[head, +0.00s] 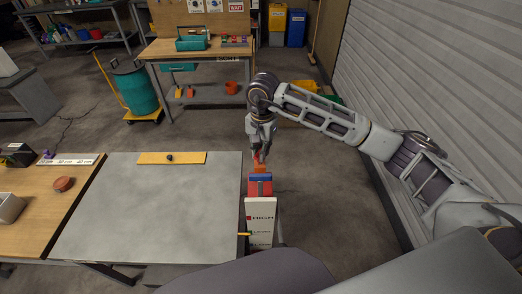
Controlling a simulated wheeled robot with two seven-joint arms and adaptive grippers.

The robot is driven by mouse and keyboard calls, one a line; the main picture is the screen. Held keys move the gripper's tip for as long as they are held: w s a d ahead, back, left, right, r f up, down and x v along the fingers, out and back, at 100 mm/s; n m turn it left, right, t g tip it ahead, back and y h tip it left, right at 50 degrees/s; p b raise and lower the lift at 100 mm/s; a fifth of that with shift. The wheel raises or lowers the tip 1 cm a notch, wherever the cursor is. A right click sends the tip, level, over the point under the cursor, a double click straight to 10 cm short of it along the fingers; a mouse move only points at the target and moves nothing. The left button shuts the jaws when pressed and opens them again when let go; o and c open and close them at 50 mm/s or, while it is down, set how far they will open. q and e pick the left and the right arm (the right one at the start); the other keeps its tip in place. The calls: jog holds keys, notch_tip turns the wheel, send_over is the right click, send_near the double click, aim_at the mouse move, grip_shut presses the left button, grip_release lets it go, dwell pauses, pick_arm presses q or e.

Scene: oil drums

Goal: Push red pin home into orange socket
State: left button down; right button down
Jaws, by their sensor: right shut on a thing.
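My right gripper (261,152) points down at the right end of the grey-topped table, shut on the red pin (256,157). Only a small bit of the pin shows between the fingers. The orange socket (260,169) is just below the fingertips, with a blue piece and a red block (259,189) in front of it. I cannot tell how deep the pin sits in the socket. My left gripper is not in view.
A white stand marked HIGH (260,220) is beside the grey-topped table (150,215). A yellow strip with a dark knob (170,158) lies at that table's back edge. A wooden table (38,200) adjoins on the left. A ribbed wall (440,90) runs along the right.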

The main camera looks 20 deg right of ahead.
jog(key=shift+f+b, duration=0.5)
jog(key=shift+f, duration=0.15)
dwell(0.3)
jog(key=c, duration=0.8)
grip_release()
jog(key=shift+r+p, duration=0.65)
jog(key=shift+r, duration=0.85)
dwell(0.3)
jog(key=shift+r+p, duration=0.9)
jog(key=shift+r, duration=2.1)
